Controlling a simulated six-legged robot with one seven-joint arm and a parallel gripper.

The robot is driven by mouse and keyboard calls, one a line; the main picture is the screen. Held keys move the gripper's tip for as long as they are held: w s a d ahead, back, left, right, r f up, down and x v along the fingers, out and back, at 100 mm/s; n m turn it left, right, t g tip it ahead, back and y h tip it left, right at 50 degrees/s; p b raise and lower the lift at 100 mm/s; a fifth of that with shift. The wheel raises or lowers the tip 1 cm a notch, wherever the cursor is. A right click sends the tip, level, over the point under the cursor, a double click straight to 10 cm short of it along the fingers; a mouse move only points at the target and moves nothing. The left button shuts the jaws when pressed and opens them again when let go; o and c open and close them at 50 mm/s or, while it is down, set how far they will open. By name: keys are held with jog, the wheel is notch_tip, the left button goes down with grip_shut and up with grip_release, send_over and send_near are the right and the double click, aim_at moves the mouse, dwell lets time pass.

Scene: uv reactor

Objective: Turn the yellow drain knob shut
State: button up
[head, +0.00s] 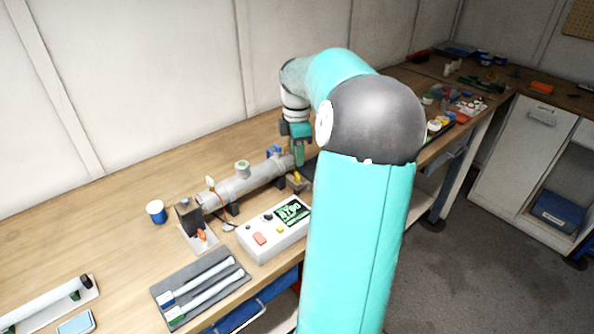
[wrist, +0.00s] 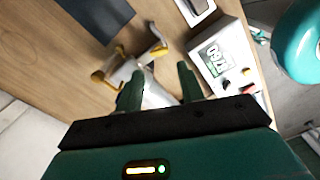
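The grey tube reactor (head: 245,184) lies on the wooden bench. A small yellow part (head: 296,177), which looks like the drain knob, shows low at its right end, just below my gripper (head: 299,157). In the wrist view, the pale tube end (wrist: 155,93) shows between and beyond the fingers. Contact with the knob is not visible.
A white control box (head: 275,229) with a green display stands in front of the tube. A dark tray (head: 201,287) with two white tubes lies nearer the front edge. My arm hides part of the bench at right.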

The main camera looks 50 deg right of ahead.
aim_at(297, 175)
notch_tip(297, 175, down, 7)
dwell(0.3)
jog(key=shift+c, duration=0.2)
jog(key=shift+d, duration=0.1)
jog(key=c, duration=0.7)
